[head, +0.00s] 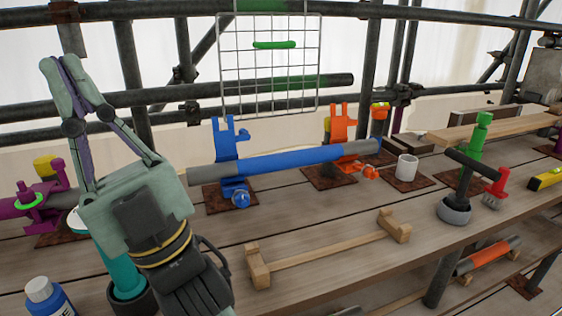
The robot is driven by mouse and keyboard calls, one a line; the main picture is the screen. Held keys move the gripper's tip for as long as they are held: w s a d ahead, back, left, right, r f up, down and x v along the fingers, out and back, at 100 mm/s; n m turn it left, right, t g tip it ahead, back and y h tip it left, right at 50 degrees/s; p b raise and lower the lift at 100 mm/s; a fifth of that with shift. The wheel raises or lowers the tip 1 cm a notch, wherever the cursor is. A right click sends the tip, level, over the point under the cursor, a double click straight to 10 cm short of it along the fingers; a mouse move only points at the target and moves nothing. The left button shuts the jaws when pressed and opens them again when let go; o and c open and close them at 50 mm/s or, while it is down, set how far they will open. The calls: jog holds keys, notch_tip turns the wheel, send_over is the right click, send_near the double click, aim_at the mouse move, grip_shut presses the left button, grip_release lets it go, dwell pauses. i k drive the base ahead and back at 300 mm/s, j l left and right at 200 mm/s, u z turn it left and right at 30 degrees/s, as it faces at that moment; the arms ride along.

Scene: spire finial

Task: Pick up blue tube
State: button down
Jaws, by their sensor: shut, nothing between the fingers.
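The blue tube (290,160) is a long pipe with a blue middle and grey ends. It lies roughly level across the workbench, held by a blue clamp (230,140) near its left end and an orange clamp (343,124) near its right end. My gripper (63,62) is at the left of the head view, raised and pointing up, with its fingertips together and nothing between them. It is apart from the tube, up and to the left of the tube's left end.
A wooden cradle (325,250) stands in front of the tube. A white cup (407,167) and a black-handled tool (460,190) are to the right. A wire grid (270,80) hangs behind on scaffold pipes.

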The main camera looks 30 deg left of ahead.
aim_at(202, 174)
jog(key=i+l, duration=0.25)
jog(key=l, duration=0.15)
jog(key=i+l, duration=0.2)
jog(key=l, duration=0.15)
jog(key=i+l+u, duration=0.1)
jog(key=l, duration=0.25)
jog(key=i+l+u, duration=0.1)
jog(key=i+l, duration=0.15)
jog(key=i+l+u, duration=0.1)
jog(key=l, duration=0.35)
jog(key=u, duration=1.5)
jog(key=i+l, duration=0.05)
jog(key=l, duration=0.05)
